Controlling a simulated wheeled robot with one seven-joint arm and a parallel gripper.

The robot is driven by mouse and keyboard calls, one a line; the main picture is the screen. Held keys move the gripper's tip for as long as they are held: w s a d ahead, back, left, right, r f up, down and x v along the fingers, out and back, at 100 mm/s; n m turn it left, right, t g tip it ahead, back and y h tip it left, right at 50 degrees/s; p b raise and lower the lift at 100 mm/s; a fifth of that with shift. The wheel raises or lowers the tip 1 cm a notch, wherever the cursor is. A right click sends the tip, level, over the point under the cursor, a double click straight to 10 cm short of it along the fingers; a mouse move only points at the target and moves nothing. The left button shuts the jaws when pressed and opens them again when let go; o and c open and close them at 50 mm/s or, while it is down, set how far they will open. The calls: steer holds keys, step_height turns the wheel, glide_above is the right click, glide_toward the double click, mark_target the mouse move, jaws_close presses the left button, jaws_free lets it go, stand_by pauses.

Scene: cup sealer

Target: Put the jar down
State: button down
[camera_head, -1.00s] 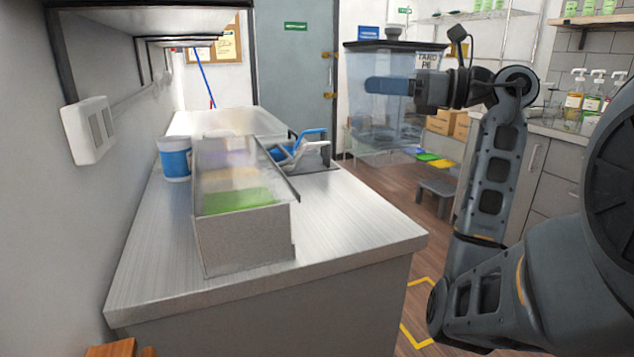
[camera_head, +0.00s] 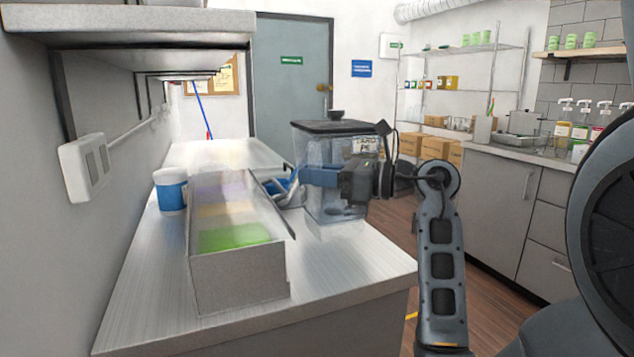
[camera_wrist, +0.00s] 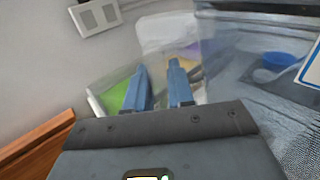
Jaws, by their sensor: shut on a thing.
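The jar (camera_head: 337,205) is a large clear square container with a black lid and knob and a label on its side. It is upright over the right part of the counter (camera_head: 335,275), beside the topping bin. I cannot tell whether its base touches the counter. My gripper (camera_head: 312,176), with blue fingers, is shut on the jar from the right in the head view. In the wrist view the fingers (camera_wrist: 159,75) point forward and the clear jar wall (camera_wrist: 225,65) fills the right side. The grip point itself is hard to make out.
A metal topping bin (camera_head: 238,285) with green, yellow and purple contents stands close to the jar's left. A blue and white tub (camera_head: 171,190) and blue-handled items (camera_head: 283,187) are behind. The counter's front right is bare. A shelf (camera_head: 130,25) overhangs the left.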

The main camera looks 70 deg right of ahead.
steer(key=shift+f, duration=0.85)
steer(key=c, duration=1)
jaws_free()
steer(key=shift+r, duration=0.1)
steer(key=s+b, duration=0.1)
steer(key=s, duration=1.1)
steer(key=shift+b, duration=0.35)
